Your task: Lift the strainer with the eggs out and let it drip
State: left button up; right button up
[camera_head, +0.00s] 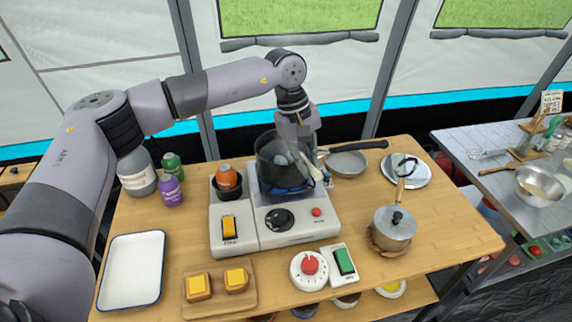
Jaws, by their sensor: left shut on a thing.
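My left gripper (311,158) comes down from above at the pot's right rim. It is shut on the strainer, which is mostly hidden by the gripper and the pot wall. Pale shapes show inside the pot, but I cannot make out the eggs clearly. My right gripper is out of view.
The white stove (290,236) has a black knob and a red button. An empty white tray (132,270) lies at the front left. Bottles stand at the back left.

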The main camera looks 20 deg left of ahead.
pick_arm(q)
grip_shut()
jog(key=shift+r+p, duration=0.4)
jog(key=shift+r, duration=0.3)
notch_tip(320, 180, up, 12)
jog(key=p, duration=0.6)
jog(key=shift+f, duration=0.25)
jog(key=shift+w+f+b, duration=0.1)
jog(key=shift+f+b, duration=0.25)
jog(key=shift+f, duration=0.1)
dwell(2.5)
